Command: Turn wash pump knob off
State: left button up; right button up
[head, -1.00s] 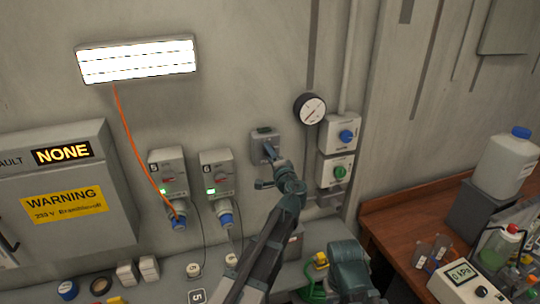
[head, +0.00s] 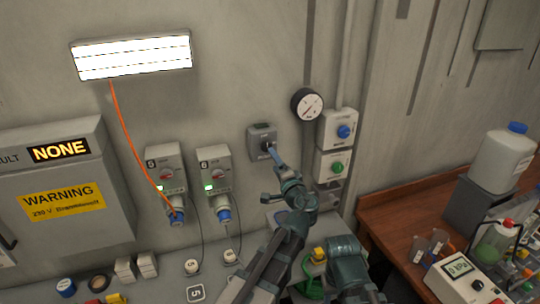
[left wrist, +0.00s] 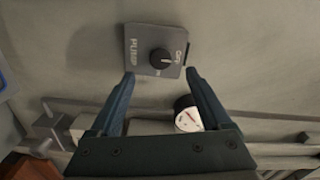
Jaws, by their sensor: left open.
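The grey wash pump box (head: 262,134) is on the wall, right of the sockets. Its black round knob (head: 266,146) shows partly behind my left gripper (head: 272,153). In the left wrist view the box (left wrist: 140,42) reads PUMP on one side and has a small label on the other. The knob (left wrist: 160,59) carries a light mark that seems to lie towards the small label. My left gripper (left wrist: 160,73) is open and empty; its blue fingers stand either side of the knob's line, apart from it.
A dial gauge (head: 307,104), a box with a blue knob (head: 344,131) and one with a green knob (head: 337,167) are right of the pump box. Sockets 5 (head: 165,170) and 6 (head: 215,178) are left. A wooden bench (head: 395,213) stands at the right.

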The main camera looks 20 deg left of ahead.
pick_arm(q)
jog(key=v, duration=0.5)
jog(key=shift+s+d, duration=0.2)
jog(key=shift+s, duration=0.1)
jog(key=s+a+f+n+g+h, duration=0.2)
jog(key=s+a+f+n+g, duration=0.3)
jog(key=f, duration=0.4)
jog(key=s+a+f+n+g+h, duration=0.25)
jog(key=s+f+g, duration=0.4)
jog(key=f, duration=0.35)
jog(key=s+d+f+m+g+h+b, duration=0.2)
jog(key=s+d+f+g+h+b, duration=0.1)
jog(key=s+d+f+b, duration=0.9)
jog(key=d+f+h, duration=0.1)
jog(key=d+f, duration=0.2)
jog(key=d, duration=0.1)
jog(key=shift+s+d+g, duration=0.2)
jog(key=shift+s+g, duration=0.05)
jog(key=shift+g, duration=0.1)
jog(key=shift+m, duration=0.25)
